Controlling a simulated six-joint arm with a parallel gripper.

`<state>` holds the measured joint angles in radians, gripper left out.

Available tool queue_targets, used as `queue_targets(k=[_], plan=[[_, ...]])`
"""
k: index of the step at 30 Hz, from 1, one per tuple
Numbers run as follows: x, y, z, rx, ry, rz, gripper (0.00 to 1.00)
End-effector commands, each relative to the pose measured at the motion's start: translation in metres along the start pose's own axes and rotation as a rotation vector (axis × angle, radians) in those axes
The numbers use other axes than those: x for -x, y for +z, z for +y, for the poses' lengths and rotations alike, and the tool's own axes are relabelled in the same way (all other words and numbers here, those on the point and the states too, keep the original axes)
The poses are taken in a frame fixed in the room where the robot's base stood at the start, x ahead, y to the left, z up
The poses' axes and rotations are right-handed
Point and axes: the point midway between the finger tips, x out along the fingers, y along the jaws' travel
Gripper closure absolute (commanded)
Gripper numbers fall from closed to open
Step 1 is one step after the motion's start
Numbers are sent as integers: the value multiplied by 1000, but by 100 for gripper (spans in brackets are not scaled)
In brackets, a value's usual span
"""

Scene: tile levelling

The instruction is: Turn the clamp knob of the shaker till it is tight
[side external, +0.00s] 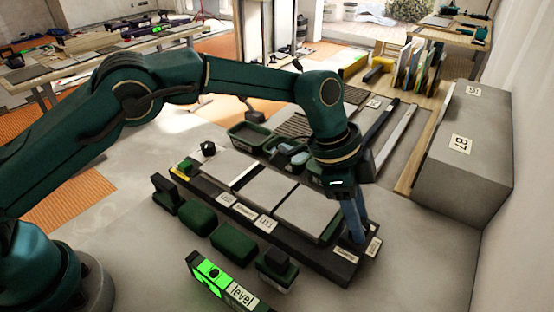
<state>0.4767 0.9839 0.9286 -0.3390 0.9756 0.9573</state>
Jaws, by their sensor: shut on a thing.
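The shaker appears to be the long dark base (315,265) with pale grey tiles (308,210) lying on it in a row. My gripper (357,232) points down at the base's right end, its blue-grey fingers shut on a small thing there. That thing is mostly hidden by the fingers; from its place I take it for the clamp knob, but its shape and how tight it sits cannot be told. A small black knob-like piece (208,149) stands at the base's far left end, apart from my gripper.
A green-lit box marked "level" (208,273) stands in front. Dark green blocks (231,243) line the base's near side. Green trays (249,135) lie behind it. A large grey block marked B7 (465,175) stands at right. Floor at front right is clear.

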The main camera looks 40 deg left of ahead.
Motion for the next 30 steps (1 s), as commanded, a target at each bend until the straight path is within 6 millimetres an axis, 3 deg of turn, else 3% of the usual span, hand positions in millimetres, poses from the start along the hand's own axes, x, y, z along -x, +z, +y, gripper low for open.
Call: queue_targets(k=[8, 9, 11, 21, 30], plan=[[0, 0, 0, -1, 0, -2, 100], [0, 0, 0, -1, 0, -2, 50], [0, 0, 0, -1, 0, -2, 31], [3, 0, 0, 1, -1, 0, 31], [40, 0, -1, 0, -3, 0, 31]])
